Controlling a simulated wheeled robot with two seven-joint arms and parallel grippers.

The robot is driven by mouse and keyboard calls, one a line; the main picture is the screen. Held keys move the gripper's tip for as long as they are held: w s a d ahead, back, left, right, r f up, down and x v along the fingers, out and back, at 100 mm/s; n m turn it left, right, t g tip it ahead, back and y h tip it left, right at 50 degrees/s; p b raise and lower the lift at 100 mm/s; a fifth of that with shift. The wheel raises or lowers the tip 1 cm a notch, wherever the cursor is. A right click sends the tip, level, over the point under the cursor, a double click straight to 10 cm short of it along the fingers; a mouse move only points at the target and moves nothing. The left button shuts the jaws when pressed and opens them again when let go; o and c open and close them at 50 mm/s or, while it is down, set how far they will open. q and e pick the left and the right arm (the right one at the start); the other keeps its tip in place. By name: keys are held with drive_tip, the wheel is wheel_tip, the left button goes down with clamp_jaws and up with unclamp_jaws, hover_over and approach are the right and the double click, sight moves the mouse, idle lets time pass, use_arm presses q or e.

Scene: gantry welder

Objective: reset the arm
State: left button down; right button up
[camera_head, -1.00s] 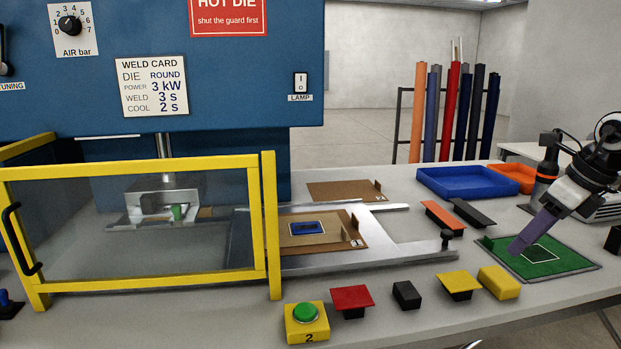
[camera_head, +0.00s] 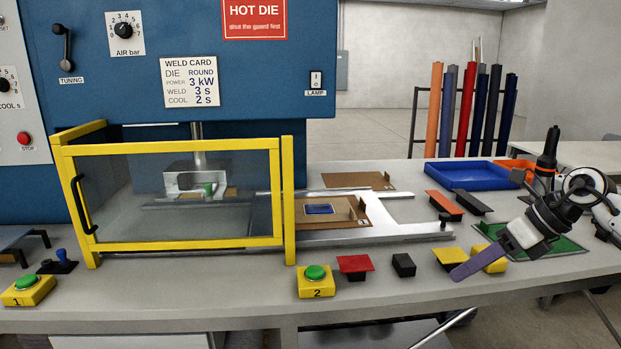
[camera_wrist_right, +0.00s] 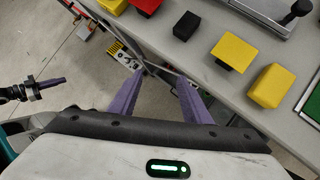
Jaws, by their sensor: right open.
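My right arm comes in from the right in the head view. Its gripper (camera_head: 468,268) has purple fingers pointing left and down, in front of the yellow blocks near the table's front edge. In the right wrist view the gripper (camera_wrist_right: 162,82) is open, its two fingers wide apart with nothing between them, over the floor beside the table edge. At the left of that view is my left gripper (camera_wrist_right: 42,86), with purple fingers, away from the table; its opening is unclear. It does not show in the head view.
A yellow block (camera_head: 489,258), yellow-topped piece (camera_head: 450,256), black block (camera_head: 404,265) and red-topped piece (camera_head: 354,264) line the front edge. A green mat (camera_head: 565,246) lies behind my right gripper. The yellow-framed guard (camera_head: 165,243) stands left. A blue tray (camera_head: 466,175) is behind.

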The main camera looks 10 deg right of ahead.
drive_tip(key=s+a+f+m+t+y, duration=0.1)
drive_tip(key=a+f+m+t+y, duration=0.15)
drive_tip(key=a, duration=0.65)
drive_tip(key=s+a+f+m+t+y, duration=0.1)
drive_tip(key=s+a+f+m+y, duration=0.2)
drive_tip(key=a, duration=0.6)
drive_tip(key=a+f+m+t+y, duration=0.25)
drive_tip(key=a+m+y, duration=0.2)
drive_tip(key=a, duration=0.35)
drive_tip(key=s+d+f+m+t+h, duration=0.2)
drive_tip(key=s+f+m+h, duration=0.25)
drive_tip(key=f+m, duration=0.4)
drive_tip(key=s+d+f+m+t+h, duration=0.25)
drive_tip(key=f+m+h, duration=0.3)
drive_tip(key=m, duration=0.65)
drive_tip(key=s+f+m+g+h, duration=0.1)
drive_tip(key=s+f+m+g, duration=0.2)
drive_tip(key=s+f, duration=0.4)
drive_tip(key=s+d+f+m+g+h, duration=0.1)
drive_tip(key=s+f+m, duration=0.5)
drive_tip(key=s, duration=0.6)
wheel_tip(320, 180, down, 2)
drive_tip(key=g+h, duration=0.1)
drive_tip(key=g, duration=0.1)
drive_tip(key=shift+d+f+g, duration=0.15)
drive_tip(key=shift+g, duration=0.2)
